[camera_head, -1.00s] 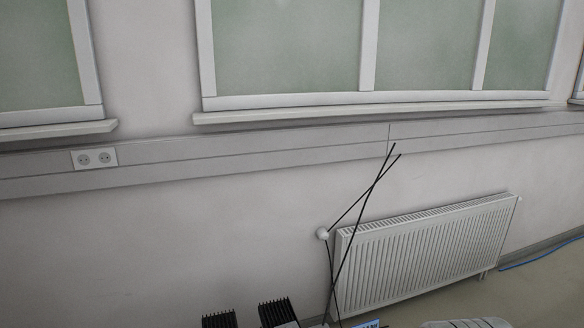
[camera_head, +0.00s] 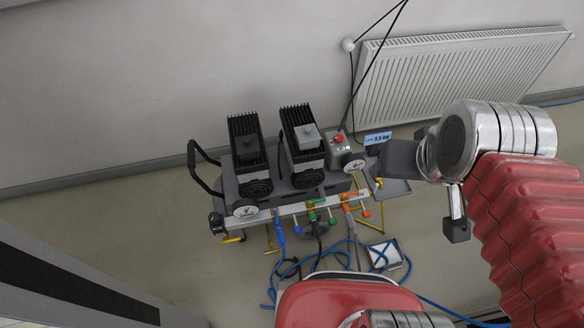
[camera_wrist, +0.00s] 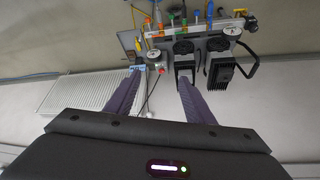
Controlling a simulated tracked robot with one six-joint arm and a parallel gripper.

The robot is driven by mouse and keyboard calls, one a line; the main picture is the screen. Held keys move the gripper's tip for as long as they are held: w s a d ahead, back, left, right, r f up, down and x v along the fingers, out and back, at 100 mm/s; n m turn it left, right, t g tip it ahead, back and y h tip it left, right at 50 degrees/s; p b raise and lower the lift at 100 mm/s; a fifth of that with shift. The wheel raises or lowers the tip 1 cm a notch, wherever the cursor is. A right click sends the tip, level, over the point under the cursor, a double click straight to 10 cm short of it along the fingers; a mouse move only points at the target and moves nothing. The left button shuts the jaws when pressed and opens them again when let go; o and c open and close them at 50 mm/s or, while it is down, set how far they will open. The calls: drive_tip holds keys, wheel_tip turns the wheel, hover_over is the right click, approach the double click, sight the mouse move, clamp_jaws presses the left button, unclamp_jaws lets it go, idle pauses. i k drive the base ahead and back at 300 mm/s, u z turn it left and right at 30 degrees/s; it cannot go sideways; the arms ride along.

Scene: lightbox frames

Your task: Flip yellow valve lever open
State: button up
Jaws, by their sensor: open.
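The valve manifold (camera_head: 290,210) is a pale bar along the front of a compressor unit on the floor. A yellow lever (camera_head: 232,239) is at its left end, and a small yellow part (camera_head: 379,183) shows at its right end. I cannot tell which is the valve lever or how it is turned. The wrist view shows the unit upside down, with a yellow part (camera_wrist: 137,45) at the left and another (camera_wrist: 251,11) at the upper right. My gripper (camera_wrist: 159,76) is open and empty, its two purple fingers apart and pointing toward the unit.
Blue (camera_head: 281,237), green (camera_head: 311,211) and orange (camera_head: 347,203) valve parts sit along the bar. A gauge (camera_head: 245,211) and a red button (camera_head: 338,139) are close by. Blue hoses (camera_head: 330,252) lie on the floor in front. A radiator (camera_head: 450,75) hangs behind at right.

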sight(224, 242)
drive_tip(key=k, duration=0.5)
drive_tip(key=z, duration=0.25)
drive_tip(key=i, duration=0.7)
drive_tip(key=u, duration=1.6)
